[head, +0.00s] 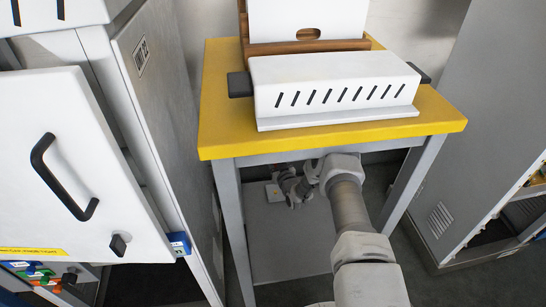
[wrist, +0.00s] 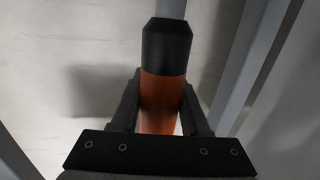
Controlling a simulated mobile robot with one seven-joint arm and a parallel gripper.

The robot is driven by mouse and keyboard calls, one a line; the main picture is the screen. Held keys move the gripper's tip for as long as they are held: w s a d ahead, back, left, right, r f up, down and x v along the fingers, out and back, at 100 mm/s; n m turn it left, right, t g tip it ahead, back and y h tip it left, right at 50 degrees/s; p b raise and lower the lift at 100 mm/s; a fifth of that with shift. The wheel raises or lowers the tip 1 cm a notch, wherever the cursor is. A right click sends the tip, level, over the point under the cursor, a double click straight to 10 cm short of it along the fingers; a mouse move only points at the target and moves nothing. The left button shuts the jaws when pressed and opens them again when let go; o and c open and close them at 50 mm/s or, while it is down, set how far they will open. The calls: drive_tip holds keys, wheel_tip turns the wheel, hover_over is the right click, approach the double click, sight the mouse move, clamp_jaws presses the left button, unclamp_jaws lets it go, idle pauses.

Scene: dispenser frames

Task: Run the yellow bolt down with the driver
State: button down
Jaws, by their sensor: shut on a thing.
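My gripper (wrist: 161,88) is shut on the driver (wrist: 160,95) in the wrist view. The driver has an orange handle with a black collar at its far end and a grey shaft beyond that. The fingers press on both sides of the orange handle. In the head view my arm reaches under the yellow-topped table (head: 225,135), and the gripper end is small and partly hidden there. The driver cannot be made out clearly in the head view. I see no yellow bolt in either view.
A white slotted cover (head: 335,88) and a wooden stand (head: 242,30) are on the table. Grey table legs (head: 233,225) flank my arm. A white door (head: 85,165) with a black handle is at left, and a grey cabinet (head: 450,130) at right. A pale lower shelf lies under the table.

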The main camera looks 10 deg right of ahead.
drive_tip(key=shift+f+b, duration=0.35)
drive_tip(key=shift+f, duration=2.5)
drive_tip(key=shift+f, duration=1.15)
idle(1.6)
wheel_tip(320, 180, up, 5)
drive_tip(key=p, duration=0.3)
drive_tip(key=shift+r+p, duration=0.15)
drive_tip(key=shift+p, duration=0.15)
